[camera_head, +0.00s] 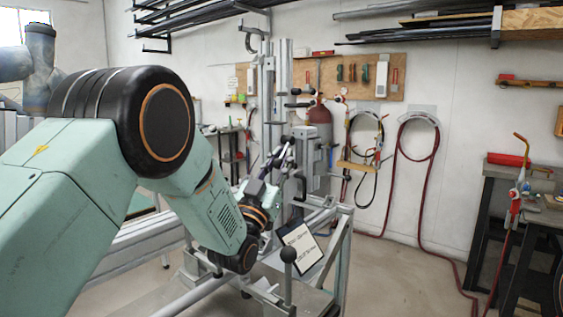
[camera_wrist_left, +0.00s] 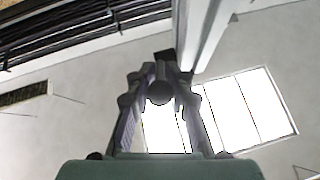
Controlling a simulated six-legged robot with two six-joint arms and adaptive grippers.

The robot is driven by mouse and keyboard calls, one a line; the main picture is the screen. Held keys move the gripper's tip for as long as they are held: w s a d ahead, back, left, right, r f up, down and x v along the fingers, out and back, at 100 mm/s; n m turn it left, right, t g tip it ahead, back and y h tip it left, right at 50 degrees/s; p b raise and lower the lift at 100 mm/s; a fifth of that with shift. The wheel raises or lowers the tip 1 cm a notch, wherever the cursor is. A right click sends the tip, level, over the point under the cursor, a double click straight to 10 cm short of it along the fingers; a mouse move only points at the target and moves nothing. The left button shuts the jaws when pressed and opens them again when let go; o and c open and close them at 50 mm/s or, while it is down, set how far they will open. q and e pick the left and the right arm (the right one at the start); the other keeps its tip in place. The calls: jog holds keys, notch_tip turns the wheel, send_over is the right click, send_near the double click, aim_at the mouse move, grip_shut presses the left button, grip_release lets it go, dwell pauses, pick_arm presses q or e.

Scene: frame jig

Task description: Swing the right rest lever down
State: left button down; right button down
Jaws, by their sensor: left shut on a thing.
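My left arm comes in from the left in the head view and reaches to the metal frame jig (camera_head: 340,262). My left gripper (camera_head: 281,157) is small there, beside the jig's upright post. In the left wrist view my left gripper (camera_wrist_left: 160,100) has its two fingers closed around a dark rounded knob (camera_wrist_left: 160,91), seen end-on. I take it as a lever's knob, but its lever is mostly hidden. My right gripper is not in view.
A tilted sign plate (camera_head: 300,246) is on the jig below the gripper. A pale metal post (camera_wrist_left: 205,35) rises close to the fingers in the wrist view. A dark workbench (camera_head: 520,190) stands at the right. The floor between is clear apart from a red hose (camera_head: 440,256).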

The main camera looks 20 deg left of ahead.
pick_arm(q)
jog(key=shift+f, duration=0.35)
jog(key=c, duration=1.7)
grip_release()
jog(key=shift+o, duration=1.4)
jog(key=shift+s+r, duration=0.3)
jog(key=shift+r, duration=0.05)
jog(key=shift+w+f, duration=0.1)
jog(key=shift+f, duration=0.15)
jog(key=s+a+f, duration=0.1)
jog(key=s+a, duration=0.2)
jog(key=s, duration=1.1)
jog(key=shift+f, duration=0.15)
jog(key=shift+s+a, duration=0.1)
jog(key=shift+s, duration=0.05)
jog(key=shift+c, duration=0.2)
